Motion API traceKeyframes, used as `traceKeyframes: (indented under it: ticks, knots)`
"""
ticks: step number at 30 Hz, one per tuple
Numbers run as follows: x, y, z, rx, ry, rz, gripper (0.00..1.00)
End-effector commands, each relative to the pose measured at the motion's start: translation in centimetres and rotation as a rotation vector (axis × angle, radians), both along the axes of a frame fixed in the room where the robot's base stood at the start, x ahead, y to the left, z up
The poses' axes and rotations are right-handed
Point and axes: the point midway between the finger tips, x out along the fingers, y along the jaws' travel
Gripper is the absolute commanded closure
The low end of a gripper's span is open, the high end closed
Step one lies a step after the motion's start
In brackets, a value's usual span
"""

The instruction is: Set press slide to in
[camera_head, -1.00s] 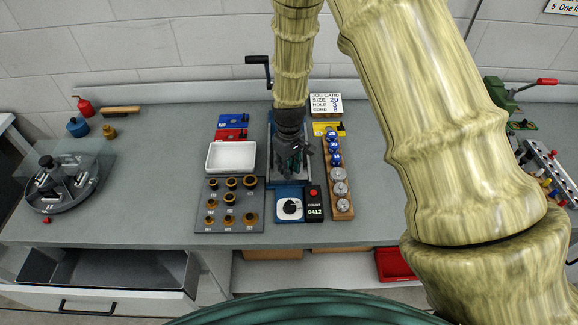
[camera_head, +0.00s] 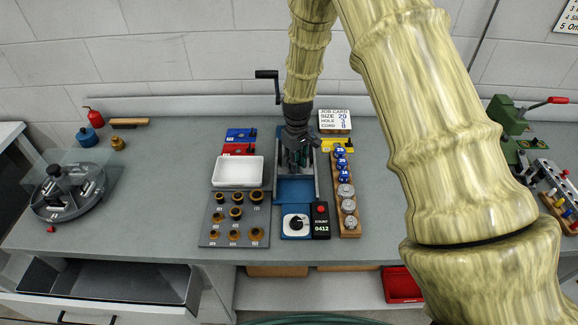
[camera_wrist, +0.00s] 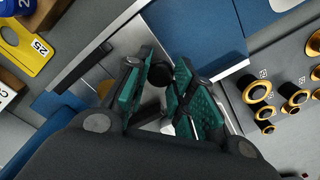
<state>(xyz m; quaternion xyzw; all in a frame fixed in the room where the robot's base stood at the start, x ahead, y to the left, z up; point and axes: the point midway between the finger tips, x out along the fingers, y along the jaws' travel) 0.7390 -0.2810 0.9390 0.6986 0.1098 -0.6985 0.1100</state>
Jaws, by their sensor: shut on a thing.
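The press (camera_head: 295,190) stands in the middle of the bench, with a blue bed, pale metal side rails and a black crank at its back left. My gripper (camera_head: 298,158) reaches down between the rails, toward the back of the bed. In the wrist view my gripper (camera_wrist: 165,95) has its teal-padded fingers closed around a small black knob (camera_wrist: 158,74), which seems to belong to the press slide. The slide itself is mostly hidden under the gripper. Bare blue bed shows in front of the gripper in the head view.
A white tray (camera_head: 238,184) and a grey board of brass-coloured dies (camera_head: 206,238) lie left of the press. A wooden rack (camera_head: 350,228) of blue and silver pieces stands close on its right. A dial box (camera_head: 286,230) and counter (camera_head: 320,230) sit in front.

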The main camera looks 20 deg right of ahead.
Motion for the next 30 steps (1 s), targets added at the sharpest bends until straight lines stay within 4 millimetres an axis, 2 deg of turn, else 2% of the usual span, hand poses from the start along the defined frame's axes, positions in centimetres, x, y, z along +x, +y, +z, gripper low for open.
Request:
traceKeyframes:
  ticks: [6, 7, 10, 11, 23, 30]
  knots:
    - [-0.1, -0.1, 0.0, 0.0, 0.001, -0.001, 1.0]
    - [-0.1, -0.1, 0.0, 0.0, 0.001, -0.001, 0.74]
    - [-0.1, 0.0, 0.0, 0.0, 0.001, -0.001, 0.56]
    - [-0.1, 0.0, 0.0, 0.0, 0.001, 0.0, 0.52]
    - [0.0, 0.1, 0.5, 0.0, 0.0, 0.001, 0.52]
    - [0.1, 0.0, 3.7, 0.0, -0.003, 0.0, 0.52]
